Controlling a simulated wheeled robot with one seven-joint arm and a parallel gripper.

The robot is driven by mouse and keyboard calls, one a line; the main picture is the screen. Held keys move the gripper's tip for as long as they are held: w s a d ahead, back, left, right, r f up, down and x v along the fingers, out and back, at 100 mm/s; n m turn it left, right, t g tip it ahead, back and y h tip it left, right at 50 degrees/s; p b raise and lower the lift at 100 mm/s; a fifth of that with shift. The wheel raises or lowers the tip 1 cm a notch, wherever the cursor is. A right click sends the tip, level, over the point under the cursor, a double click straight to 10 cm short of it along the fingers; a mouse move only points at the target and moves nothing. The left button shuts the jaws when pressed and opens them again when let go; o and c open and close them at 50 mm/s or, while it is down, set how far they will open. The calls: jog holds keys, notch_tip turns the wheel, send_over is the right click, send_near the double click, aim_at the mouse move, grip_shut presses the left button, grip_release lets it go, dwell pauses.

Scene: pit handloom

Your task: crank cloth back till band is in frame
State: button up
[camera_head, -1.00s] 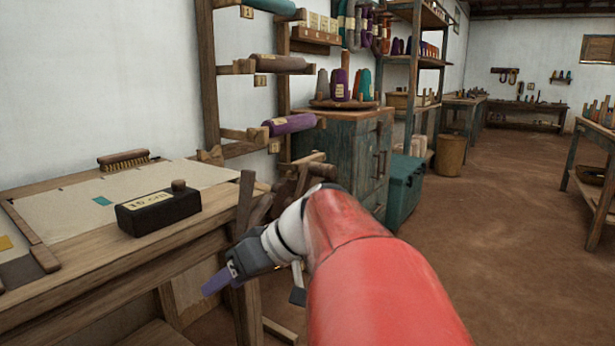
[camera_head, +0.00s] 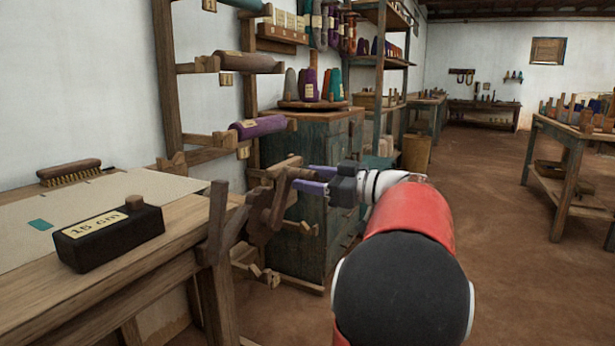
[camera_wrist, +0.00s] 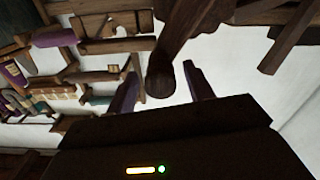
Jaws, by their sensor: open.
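The pale cloth (camera_head: 125,190) lies flat over the loom's wooden table. A small teal patch (camera_head: 40,224) shows on it at the left; I cannot tell if this is the band. A wooden crank with spokes (camera_head: 268,205) stands at the table's right end. My gripper (camera_head: 303,179) is open, its two purple fingers pointing left at the crank's upper right. In the wrist view, a round-ended wooden handle (camera_wrist: 160,82) shows between the spread fingers; I see no clear contact.
A black block marked 15 cm (camera_head: 108,238) and a brush (camera_head: 69,173) rest on the cloth and table. A green cabinet (camera_head: 310,240) stands behind the crank, close to my gripper.

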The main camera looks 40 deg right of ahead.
jog(key=shift+w+a, duration=0.3)
jog(key=shift+w, duration=0.3)
grip_shut()
